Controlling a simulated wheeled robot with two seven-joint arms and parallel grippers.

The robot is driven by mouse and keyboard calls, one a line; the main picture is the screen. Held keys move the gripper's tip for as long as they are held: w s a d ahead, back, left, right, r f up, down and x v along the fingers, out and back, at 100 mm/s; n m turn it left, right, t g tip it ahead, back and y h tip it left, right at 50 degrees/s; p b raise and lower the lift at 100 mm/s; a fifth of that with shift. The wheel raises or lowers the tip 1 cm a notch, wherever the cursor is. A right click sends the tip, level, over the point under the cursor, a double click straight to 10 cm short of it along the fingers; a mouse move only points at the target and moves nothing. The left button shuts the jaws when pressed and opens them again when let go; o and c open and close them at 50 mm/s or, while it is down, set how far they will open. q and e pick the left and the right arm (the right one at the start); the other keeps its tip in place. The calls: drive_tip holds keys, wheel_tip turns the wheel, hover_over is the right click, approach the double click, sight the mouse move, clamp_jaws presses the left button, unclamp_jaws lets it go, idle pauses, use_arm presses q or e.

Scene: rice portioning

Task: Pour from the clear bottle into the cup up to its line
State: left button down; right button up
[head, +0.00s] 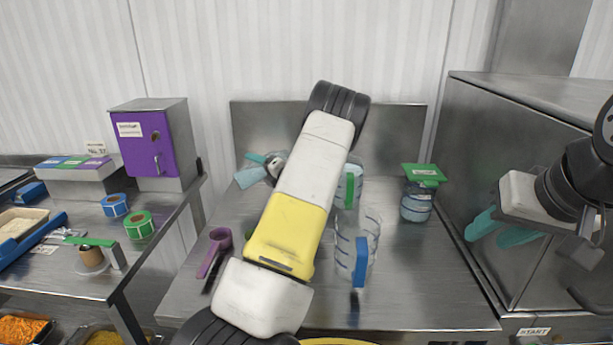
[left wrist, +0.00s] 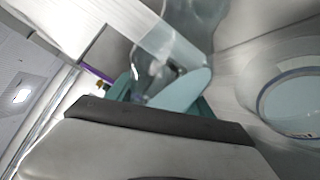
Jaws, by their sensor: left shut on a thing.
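My left gripper (head: 262,168) is at the back left of the steel table, partly hidden behind my white and yellow arm. In the left wrist view its teal fingers (left wrist: 165,95) are shut on a clear bottle (left wrist: 185,40), blurred and partly cut off. The bottle is mostly hidden in the head view. A clear cup with a blue handle (head: 359,262) stands right of my arm. A clear cup with a green handle (head: 350,187) stands behind it. A round clear rim (left wrist: 262,100) shows in the left wrist view; I cannot tell which cup. My right gripper (head: 500,230) is open and empty at the right.
A jar with a green lid (head: 416,205) stands at the back right of the table. A purple scoop (head: 213,250) lies at left. A steel cabinet (head: 465,140) bounds the right side. A purple-fronted box (head: 150,145) and tape rolls stand on the left counter.

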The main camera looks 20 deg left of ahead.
use_arm(q)
drive_tip(key=shift+a+f+m, duration=0.1)
drive_tip(key=shift+f+m, duration=0.15)
drive_tip(key=shift+m, duration=0.05)
idle(0.6)
drive_tip(key=shift+s+a+r+m+t+y+p, duration=0.15)
drive_tip(key=shift+m+y+p, duration=0.1)
drive_tip(key=shift+m, duration=0.2)
drive_tip(key=shift+s+d+m+t+y+p, duration=0.15)
drive_tip(key=shift+m+p, duration=0.1)
drive_tip(key=shift+m, duration=0.2)
idle(1.6)
drive_tip(key=shift+w+r+m+y, duration=0.15)
drive_tip(key=shift+r+m+y, duration=0.15)
drive_tip(key=shift+r+m, duration=0.4)
idle(1.6)
